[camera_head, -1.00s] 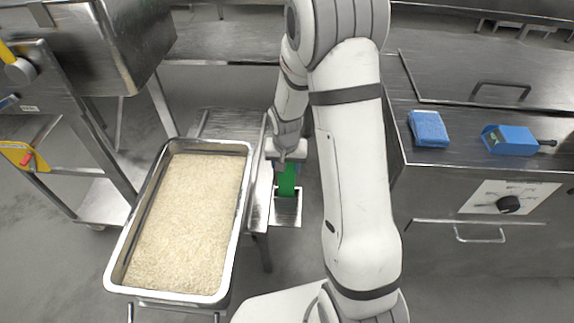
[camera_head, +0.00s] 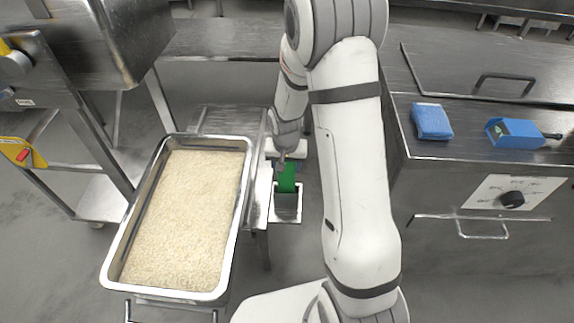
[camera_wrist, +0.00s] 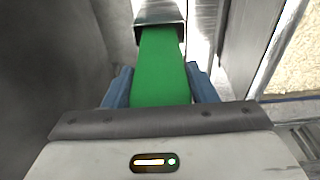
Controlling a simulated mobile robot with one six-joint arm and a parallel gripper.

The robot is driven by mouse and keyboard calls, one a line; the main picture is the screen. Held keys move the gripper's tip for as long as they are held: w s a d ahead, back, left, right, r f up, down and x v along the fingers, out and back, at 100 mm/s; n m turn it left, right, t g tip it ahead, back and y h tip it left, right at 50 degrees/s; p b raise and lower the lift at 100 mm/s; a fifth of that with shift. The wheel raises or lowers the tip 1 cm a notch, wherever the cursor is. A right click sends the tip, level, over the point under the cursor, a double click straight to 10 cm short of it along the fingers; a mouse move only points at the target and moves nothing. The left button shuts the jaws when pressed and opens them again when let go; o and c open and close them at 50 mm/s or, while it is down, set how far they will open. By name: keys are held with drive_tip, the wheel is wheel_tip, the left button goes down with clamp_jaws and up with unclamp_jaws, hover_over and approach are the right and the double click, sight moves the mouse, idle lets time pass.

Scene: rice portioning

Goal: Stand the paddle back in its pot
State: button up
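The green paddle (camera_head: 287,178) is between my gripper's fingers. In the wrist view the paddle (camera_wrist: 160,65) runs from the blue fingers up to the metal pot (camera_wrist: 158,12), and its far end goes into the pot's mouth. In the head view the pot (camera_head: 287,207) sits at the right side of the rice stand, just below the paddle. My gripper (camera_wrist: 160,88) is shut on the paddle, a blue finger against each edge. In the head view my arm partly hides the gripper (camera_head: 286,160). How deep the paddle sits is hidden.
A deep steel tray of rice (camera_head: 246,190) stands left of the pot. A steel bench (camera_head: 440,175) on the right holds a blue sponge (camera_head: 432,122) and a blue device (camera_head: 515,132). A steel machine (camera_head: 115,40) stands at the upper left.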

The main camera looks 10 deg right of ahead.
drive_tip(key=o, duration=0.5)
drive_tip(key=shift+c, duration=0.2)
wheel_tip(320, 180, up, 8)
drive_tip(key=p, duration=0.1)
drive_tip(key=shift+s+a+f, duration=0.15)
drive_tip(key=shift+s, duration=0.3)
drive_tip(key=s+r+n+p, duration=0.1)
drive_tip(key=s+r+p, duration=0.3)
drive_tip(key=r, duration=0.6)
drive_tip(key=s+r+n+p, duration=0.1)
drive_tip(key=s+r+p, duration=0.4)
drive_tip(key=s+r, duration=0.4)
drive_tip(key=s+r+n+t+p, duration=0.1)
drive_tip(key=s+r+p, duration=0.4)
drive_tip(key=r, duration=0.6)
drive_tip(key=shift+s+d+r+n, duration=0.2)
drive_tip(key=shift+s+d+n, duration=0.1)
drive_tip(key=shift+s, duration=0.75)
